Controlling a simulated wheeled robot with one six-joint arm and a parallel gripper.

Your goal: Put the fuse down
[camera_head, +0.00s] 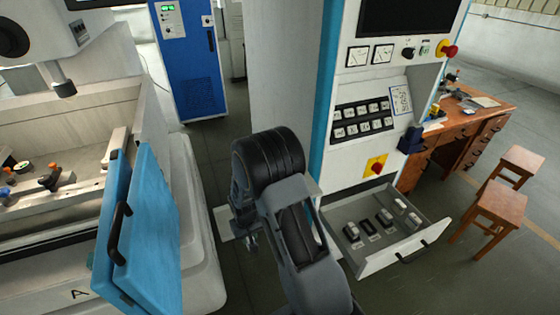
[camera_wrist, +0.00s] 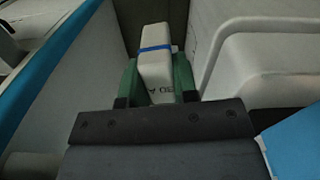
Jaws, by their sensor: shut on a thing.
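In the wrist view my gripper (camera_wrist: 160,78) is shut on a white block-shaped fuse (camera_wrist: 155,62) with a blue band near its top and dark lettering lower down. The green fingers press on its two sides, and the fuse stands out past the fingertips. In the head view my own arm hides most of the gripper, and I cannot make out the held fuse there. The gripper is to the left of the open drawer (camera_head: 410,243) and apart from it.
The drawer holds several dark and white fuse-like parts (camera_head: 384,217) and sticks out from the control cabinet (camera_head: 345,165). A machine with a blue door (camera_head: 150,235) stands at left. A wooden desk (camera_head: 470,125) and stools (camera_head: 497,208) are at right. Open floor lies between machine and cabinet.

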